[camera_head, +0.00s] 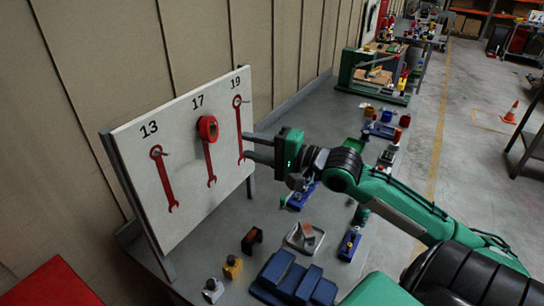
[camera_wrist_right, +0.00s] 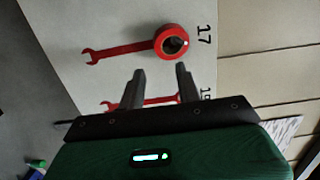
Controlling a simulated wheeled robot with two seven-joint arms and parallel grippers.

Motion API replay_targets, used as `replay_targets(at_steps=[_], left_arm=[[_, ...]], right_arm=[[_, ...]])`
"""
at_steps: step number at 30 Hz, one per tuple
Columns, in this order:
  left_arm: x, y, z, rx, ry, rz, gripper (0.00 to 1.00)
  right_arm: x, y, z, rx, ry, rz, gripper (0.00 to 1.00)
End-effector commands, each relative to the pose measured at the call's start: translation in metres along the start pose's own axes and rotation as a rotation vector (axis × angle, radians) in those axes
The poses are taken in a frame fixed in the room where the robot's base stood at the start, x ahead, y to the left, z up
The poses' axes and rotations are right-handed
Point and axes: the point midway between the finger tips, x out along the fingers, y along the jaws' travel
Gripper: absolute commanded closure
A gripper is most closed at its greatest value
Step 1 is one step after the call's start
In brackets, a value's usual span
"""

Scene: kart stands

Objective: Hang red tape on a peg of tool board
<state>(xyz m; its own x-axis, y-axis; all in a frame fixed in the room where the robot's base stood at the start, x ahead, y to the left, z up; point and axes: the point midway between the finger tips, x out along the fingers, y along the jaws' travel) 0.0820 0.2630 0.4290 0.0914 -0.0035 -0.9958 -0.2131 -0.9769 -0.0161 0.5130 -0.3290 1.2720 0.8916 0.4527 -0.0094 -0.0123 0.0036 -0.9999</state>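The white tool board (camera_head: 185,205) stands upright on the bench, marked 13, 17 and 19, each number above a red wrench shape. The red tape (camera_head: 208,128) is a roll hanging around the peg under 17, at the top of the middle wrench shape. In the right wrist view the red tape (camera_wrist_right: 161,33) shows the peg tip in its hole. My right gripper (camera_head: 248,146) is to the right of the tape, apart from it, in front of the 19 area. Its two fingers (camera_wrist_right: 160,72) are spread with nothing between them. My left gripper is not in view.
Bare pegs show under 13 (camera_head: 156,153) and 19 (camera_head: 237,101). The grey bench (camera_head: 215,255) holds a blue block holder (camera_head: 292,279), a small tray (camera_head: 304,238) and several small parts. A red box (camera_head: 48,285) is at the lower left. A wall runs behind.

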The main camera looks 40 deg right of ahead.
Motion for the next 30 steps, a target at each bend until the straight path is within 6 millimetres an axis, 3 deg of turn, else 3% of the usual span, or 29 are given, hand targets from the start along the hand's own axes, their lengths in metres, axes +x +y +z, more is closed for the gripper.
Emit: replay_targets(at_steps=[12,30], left_arm=[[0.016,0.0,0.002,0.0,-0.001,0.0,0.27],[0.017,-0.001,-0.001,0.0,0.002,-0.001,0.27]], right_arm=[[-0.035,0.002,0.0,0.0,-0.001,0.002,0.66],[-0.041,0.0,0.0,0.0,-0.001,0.001,0.66]])
